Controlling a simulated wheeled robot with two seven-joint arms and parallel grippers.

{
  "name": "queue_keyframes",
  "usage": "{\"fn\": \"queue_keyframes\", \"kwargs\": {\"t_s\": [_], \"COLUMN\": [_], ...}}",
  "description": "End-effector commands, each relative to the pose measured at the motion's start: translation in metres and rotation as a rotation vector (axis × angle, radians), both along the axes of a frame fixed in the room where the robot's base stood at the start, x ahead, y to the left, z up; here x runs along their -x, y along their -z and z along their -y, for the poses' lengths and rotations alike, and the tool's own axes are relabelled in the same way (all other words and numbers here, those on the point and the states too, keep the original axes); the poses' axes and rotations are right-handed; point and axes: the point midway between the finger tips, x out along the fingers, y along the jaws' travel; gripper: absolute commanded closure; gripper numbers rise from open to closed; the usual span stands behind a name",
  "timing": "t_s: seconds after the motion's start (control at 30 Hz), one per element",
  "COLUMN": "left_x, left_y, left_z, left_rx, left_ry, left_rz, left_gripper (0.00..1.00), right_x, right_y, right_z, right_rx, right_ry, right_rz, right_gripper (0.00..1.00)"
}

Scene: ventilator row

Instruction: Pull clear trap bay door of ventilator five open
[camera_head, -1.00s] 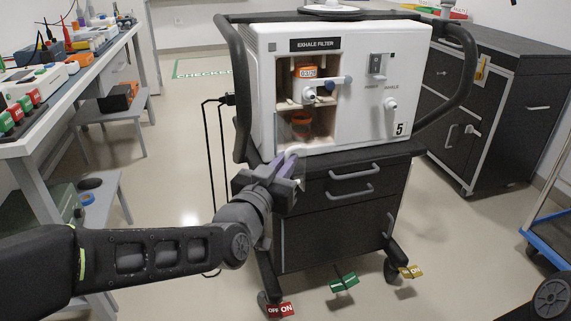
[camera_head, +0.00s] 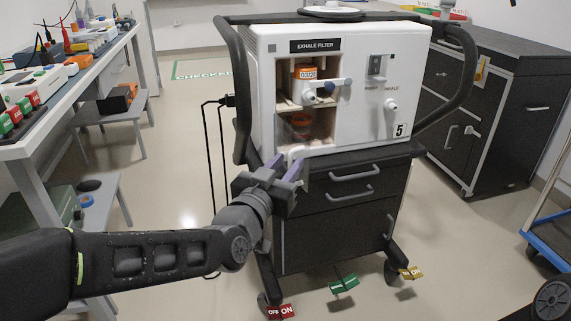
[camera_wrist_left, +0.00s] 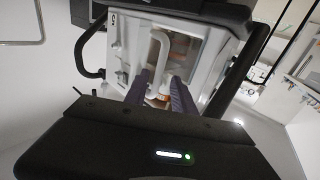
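The white ventilator marked 5 (camera_head: 362,110) stands on a dark cart. Its lower left bay, below the exhale filter bay, holds an orange-topped cup (camera_head: 301,121) behind a hazy clear door (camera_head: 322,128), which looks shut. A pale door handle (camera_head: 296,153) shows at the bay's lower edge; in the left wrist view it is a white loop (camera_wrist_left: 157,45). My left gripper (camera_head: 284,170) is just below and in front of it. Its purple fingers (camera_wrist_left: 160,92) are apart, with the handle's end between or just beyond them; contact cannot be told. My right gripper is out of view.
The dark cart drawers (camera_head: 345,185) lie below and right of my left gripper. A black push handle (camera_head: 236,90) rises at the ventilator's left. A bench (camera_head: 60,105) stands at far left, a blue trolley (camera_head: 548,245) at right.

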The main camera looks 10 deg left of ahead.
Motion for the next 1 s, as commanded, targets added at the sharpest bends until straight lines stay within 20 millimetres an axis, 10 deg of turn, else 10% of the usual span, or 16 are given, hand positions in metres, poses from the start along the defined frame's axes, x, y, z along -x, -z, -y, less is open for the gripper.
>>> {"fn": "queue_keyframes", "kwargs": {"t_s": [0.37, 0.5, 1.0], "left_x": [0.052, 0.063, 0.075], "left_y": [-0.004, 0.005, 0.0], "left_z": [-0.009, -0.012, -0.013], "left_rx": [0.0, 0.001, 0.0], "left_ry": [-0.003, -0.005, -0.001], "left_rz": [0.002, 0.007, 0.001], "left_gripper": [0.69, 0.69, 0.69], "right_x": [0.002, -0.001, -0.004], "right_y": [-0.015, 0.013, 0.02], "right_z": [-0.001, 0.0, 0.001], "right_rx": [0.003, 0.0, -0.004], "right_ry": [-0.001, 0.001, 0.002], "right_rz": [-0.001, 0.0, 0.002], "right_gripper": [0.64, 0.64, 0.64]}}
